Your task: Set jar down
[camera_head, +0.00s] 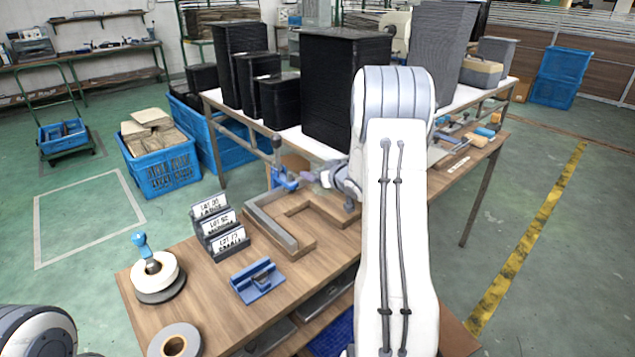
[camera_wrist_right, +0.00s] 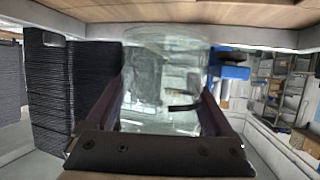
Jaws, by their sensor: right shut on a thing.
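A clear glass jar (camera_wrist_right: 163,80) is between the two dark fingers of my right gripper (camera_wrist_right: 167,95) in the right wrist view, and the gripper is shut on it. In the head view my right gripper (camera_head: 327,180) is beyond the wooden frame, close to the tall black stacks; the jar is hard to make out there. From these views I cannot tell whether the jar's base touches a surface. My left gripper is out of view.
A wooden frame (camera_head: 333,211) with a grey angled piece (camera_head: 268,226) lies on the wooden table (camera_head: 212,312). Labelled holders (camera_head: 218,228), a blue block (camera_head: 258,281) and tape rolls (camera_head: 158,272) are nearer. Black stacks (camera_head: 345,85) stand behind.

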